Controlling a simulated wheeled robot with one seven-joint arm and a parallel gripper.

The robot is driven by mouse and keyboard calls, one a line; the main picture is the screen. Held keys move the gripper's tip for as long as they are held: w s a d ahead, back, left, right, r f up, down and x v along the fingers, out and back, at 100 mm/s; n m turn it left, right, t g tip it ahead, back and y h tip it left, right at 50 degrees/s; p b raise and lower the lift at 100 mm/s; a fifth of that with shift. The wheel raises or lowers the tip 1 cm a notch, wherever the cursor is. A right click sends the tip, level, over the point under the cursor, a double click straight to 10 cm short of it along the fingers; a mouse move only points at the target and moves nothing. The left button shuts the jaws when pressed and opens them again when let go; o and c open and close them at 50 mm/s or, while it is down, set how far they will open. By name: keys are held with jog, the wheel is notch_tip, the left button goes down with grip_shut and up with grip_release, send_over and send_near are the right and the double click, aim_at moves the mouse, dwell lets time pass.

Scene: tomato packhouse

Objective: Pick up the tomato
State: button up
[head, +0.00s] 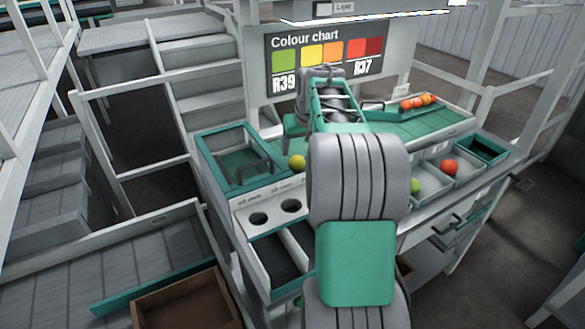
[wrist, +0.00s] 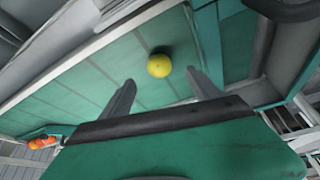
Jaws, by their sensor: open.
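A yellow-green tomato (head: 297,162) rests at the near left end of the green sorting surface (head: 425,125) in the head view. In the wrist view a yellow-green tomato (wrist: 159,65), seemingly the same one, sits on the green surface, just beyond the fingertips and roughly centred between them. My gripper (wrist: 160,77) is open and empty, with its two dark fingers spread to either side. In the head view my own arm covers the middle of the bench, and I cannot make out the fingers there.
Several orange and red tomatoes (head: 418,101) lie in a row at the far right of the surface. Front bins hold a red tomato (head: 450,167) and a green tomato (head: 416,186). A green-framed glass-topped box (head: 240,158) stands left. A colour chart (head: 325,52) stands behind.

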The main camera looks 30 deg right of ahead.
aim_at(298, 158)
jog(key=p+x, duration=0.1)
jog(key=x, duration=0.6)
jog(key=shift+w+d+f, duration=0.15)
jog(key=shift+f, duration=0.25)
jog(key=c, duration=1)
jog(key=shift+r, duration=0.2)
jog(key=shift+r, duration=0.25)
jog(key=r, duration=0.3)
jog(key=shift+s, duration=0.2)
jog(key=s+a+r+b, duration=0.2)
jog(key=s+r, duration=0.7)
jog(key=s, duration=0.4)
jog(key=shift+s, duration=0.3)
